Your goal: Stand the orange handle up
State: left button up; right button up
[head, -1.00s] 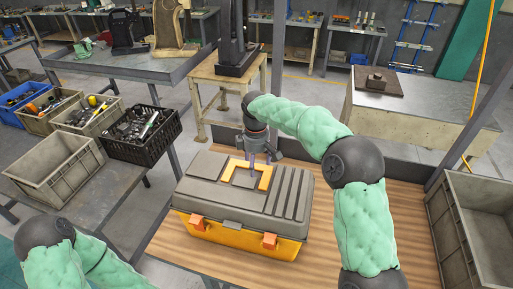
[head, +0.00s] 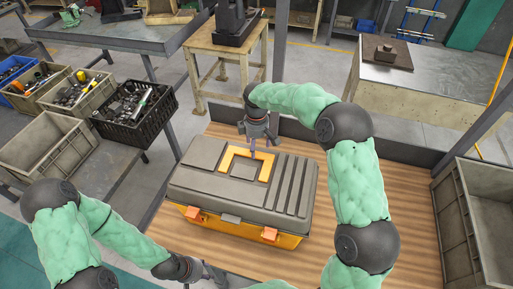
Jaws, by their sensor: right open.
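The orange handle (head: 228,160) is a U-shaped bar lying flat on the dark grey lid of a toolbox (head: 195,180) with an orange base. My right gripper (head: 253,153) is open and points down at the far bar of the handle, near its right half. I cannot tell whether its fingers touch the handle. My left gripper (head: 214,276) is low in front of the toolbox, near the bottom edge of the picture. Its fingers are small and partly cut off, so their opening is unclear.
The toolbox stands on a wooden tabletop (head: 375,205). A grey crate (head: 468,215) is at the right edge. On the left, a side table holds an empty grey bin (head: 55,150) and a black crate of tools (head: 150,125).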

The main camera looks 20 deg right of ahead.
jog(key=shift+s+f, duration=0.15)
jog(key=shift+f, duration=1.2)
jog(key=shift+c, duration=0.3)
